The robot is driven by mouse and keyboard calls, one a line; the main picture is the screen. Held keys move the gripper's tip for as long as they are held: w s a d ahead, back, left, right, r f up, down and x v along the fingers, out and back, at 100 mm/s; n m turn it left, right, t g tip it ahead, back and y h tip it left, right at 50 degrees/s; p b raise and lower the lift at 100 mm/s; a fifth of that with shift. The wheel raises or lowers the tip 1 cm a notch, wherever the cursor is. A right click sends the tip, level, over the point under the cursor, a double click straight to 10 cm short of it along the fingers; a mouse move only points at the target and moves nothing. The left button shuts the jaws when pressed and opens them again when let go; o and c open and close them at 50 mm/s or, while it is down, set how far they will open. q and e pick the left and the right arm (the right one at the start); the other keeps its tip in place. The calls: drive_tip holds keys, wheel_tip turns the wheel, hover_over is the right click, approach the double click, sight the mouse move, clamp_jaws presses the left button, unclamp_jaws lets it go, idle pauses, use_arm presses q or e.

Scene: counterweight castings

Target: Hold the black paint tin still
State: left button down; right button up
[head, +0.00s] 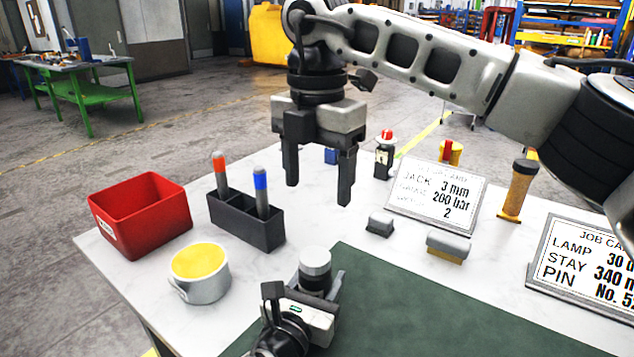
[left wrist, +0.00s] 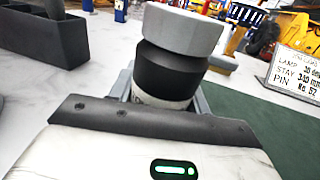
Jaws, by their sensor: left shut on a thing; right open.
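The black paint tin (head: 317,276) has a black body, a wide grey top and a pale band low down.
A red bin (head: 140,218) and a grey pot with yellow contents (head: 205,285) stand at left. The holder carries a red-tipped and a blue-tipped marker. Two job cards (head: 437,195) (head: 590,265), small grey blocks and a tan-handled tool (head: 517,190) stand at right. The green mat (head: 430,305) is mostly clear.

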use_arm(q)
drive_tip(key=shift+f, duration=0.1)
drive_tip(key=c, duration=0.6)
unclamp_jaws()
drive_tip(key=shift+s+a, duration=0.1)
drive_tip(key=b+v, duration=0.1)
drive_tip(key=v, duration=1.3)
drive_tip(key=shift+s, duration=0.2)
drive_tip(key=shift+s+a, duration=0.25)
drive_tip(key=shift+s, duration=0.4)
